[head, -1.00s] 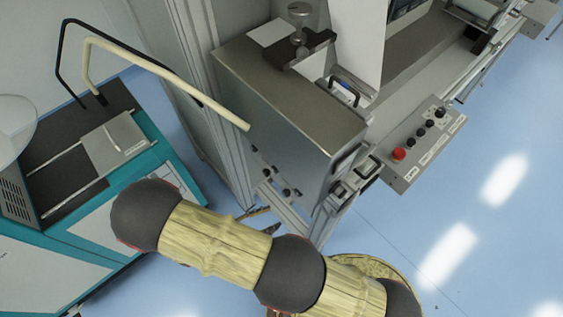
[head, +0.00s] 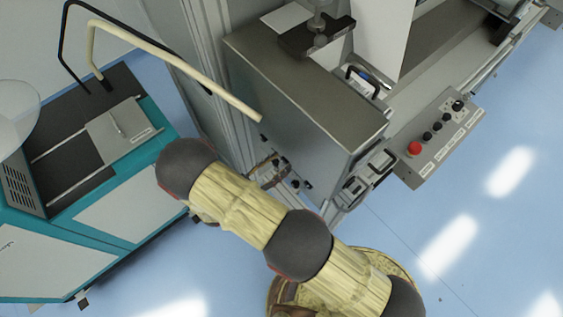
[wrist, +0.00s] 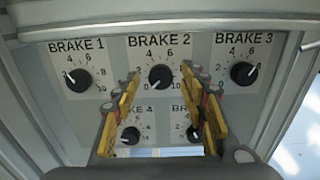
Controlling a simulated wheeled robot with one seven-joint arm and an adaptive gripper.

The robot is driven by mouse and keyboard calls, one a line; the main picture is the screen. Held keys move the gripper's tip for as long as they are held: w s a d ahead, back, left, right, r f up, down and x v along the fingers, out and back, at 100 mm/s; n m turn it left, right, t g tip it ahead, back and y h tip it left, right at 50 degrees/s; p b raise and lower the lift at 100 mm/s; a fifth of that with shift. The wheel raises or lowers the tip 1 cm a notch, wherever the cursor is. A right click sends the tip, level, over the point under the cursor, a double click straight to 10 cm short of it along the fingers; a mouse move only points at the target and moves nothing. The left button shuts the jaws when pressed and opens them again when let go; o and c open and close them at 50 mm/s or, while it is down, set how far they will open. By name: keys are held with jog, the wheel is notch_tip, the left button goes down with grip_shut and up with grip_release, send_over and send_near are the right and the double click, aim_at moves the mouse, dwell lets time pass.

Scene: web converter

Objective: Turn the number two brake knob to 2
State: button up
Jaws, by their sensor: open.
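The brake 2 knob (wrist: 160,77) is black and round, in the upper middle of the panel in the wrist view. Its white mark points to the lower left, around the 0 end of its scale. My gripper (wrist: 161,82) is open, with one yellow-and-grey finger on each side below the knob. The fingertips are close to the knob's lower left and right; I cannot tell whether they touch it. In the head view my gripper (head: 266,172) is by the knob panel under the grey cabinet, partly hidden by my arm.
The brake 1 knob (wrist: 78,80) and brake 3 knob (wrist: 244,73) flank it. The brake 4 knob (wrist: 130,135) and another knob (wrist: 194,132) sit below, partly behind my fingers. A control box with a red button (head: 414,148) is at the right; a teal machine (head: 130,210) is at the left.

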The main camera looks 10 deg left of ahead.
jog(key=shift+x, duration=0.8)
jog(key=c, duration=0.3)
jog(key=c, duration=0.8)
grip_shut()
jog(key=shift+m, duration=0.4)
jog(key=m+b, duration=0.1)
jog(key=m, duration=0.3)
jog(key=shift+d+f+m, duration=0.1)
jog(key=shift+m, duration=0.2)
jog(key=m+b, duration=0.2)
jog(key=m, duration=0.3)
jog(key=shift+s, duration=0.1)
jog(key=shift+m, duration=0.3)
